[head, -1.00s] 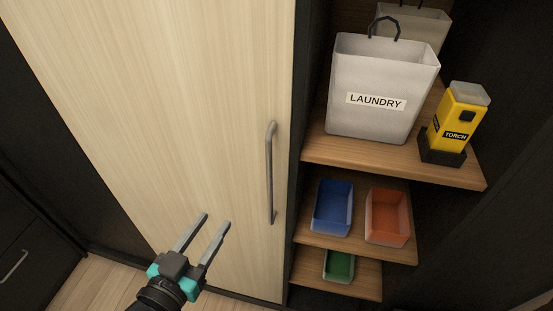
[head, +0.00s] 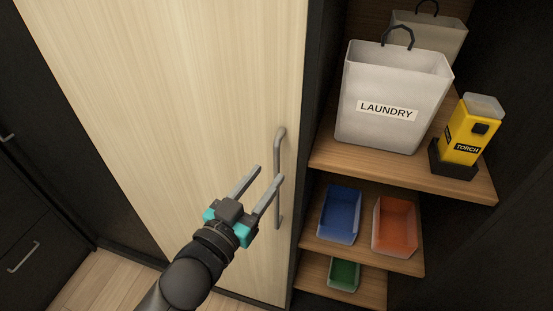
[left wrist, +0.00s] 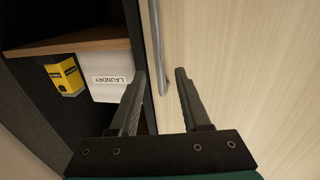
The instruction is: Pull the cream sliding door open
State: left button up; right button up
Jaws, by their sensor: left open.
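The cream sliding door (head: 190,100) fills the middle of the head view, and its pale face also shows in the left wrist view (left wrist: 250,60). A grey vertical bar handle (head: 279,150) is near the door's right edge. It also shows in the left wrist view (left wrist: 157,50). My left gripper (head: 268,173) is open and empty in front of the door, its fingertips close to the handle. In the left wrist view the handle's end lies between the two fingers (left wrist: 160,75), ahead of them. Contact cannot be told. My right gripper is not in view.
Right of the door are open shelves (head: 400,174). They hold a white laundry bag (head: 390,90), a yellow torch (head: 467,135) in a dark base, and blue (head: 340,214), orange (head: 394,226) and green (head: 344,274) bins. Dark drawers (head: 30,235) stand at left.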

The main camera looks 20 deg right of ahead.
aim_at(275, 166)
pick_arm(q)
jog(key=shift+x, duration=2.7)
grip_shut()
